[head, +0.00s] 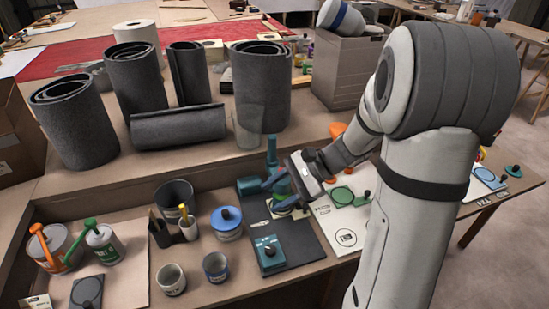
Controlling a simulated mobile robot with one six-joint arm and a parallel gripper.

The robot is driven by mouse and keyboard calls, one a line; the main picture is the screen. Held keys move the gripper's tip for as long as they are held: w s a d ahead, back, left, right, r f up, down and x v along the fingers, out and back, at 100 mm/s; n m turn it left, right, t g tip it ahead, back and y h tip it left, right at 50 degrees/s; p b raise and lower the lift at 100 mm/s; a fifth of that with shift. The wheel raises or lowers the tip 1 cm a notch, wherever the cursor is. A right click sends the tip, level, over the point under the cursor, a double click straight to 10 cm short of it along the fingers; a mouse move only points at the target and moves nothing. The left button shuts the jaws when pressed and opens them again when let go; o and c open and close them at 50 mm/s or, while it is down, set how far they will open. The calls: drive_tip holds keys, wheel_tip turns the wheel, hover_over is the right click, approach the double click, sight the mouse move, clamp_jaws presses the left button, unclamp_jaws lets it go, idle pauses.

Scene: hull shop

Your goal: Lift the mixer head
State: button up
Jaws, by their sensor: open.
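A teal mixer (251,187) stands at the middle of the bench, with an upright teal part (272,150) at its back. The gripper and wrist cover some of it, so I cannot tell the head's tilt for sure. My gripper (277,193) reaches in from the right, and its fingers are at the mixer's right side, close to a green round part (282,184). The fingers are open. I cannot tell whether they touch the mixer.
A teal control box (271,254) with a knob sits on a dark mat (297,247) in front. Tins, cups and a blue-lidded pot (227,222) stand to the left. Grey felt rolls (262,85) crowd the shelf behind. A white board (340,222) lies to the right.

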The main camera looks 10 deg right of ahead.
drive_tip(key=w+d+f+m+t+y+b, duration=0.3)
drive_tip(key=w+d+f+m+t, duration=0.9)
drive_tip(key=w, duration=0.3)
drive_tip(key=shift+m+g, duration=0.3)
drive_tip(key=shift+g, duration=0.4)
drive_tip(key=x, duration=0.5)
drive_tip(key=r+x, duration=0.1)
drive_tip(key=x, duration=0.2)
drive_tip(key=shift+s, duration=0.15)
drive_tip(key=shift+c, duration=0.5)
clamp_jaws()
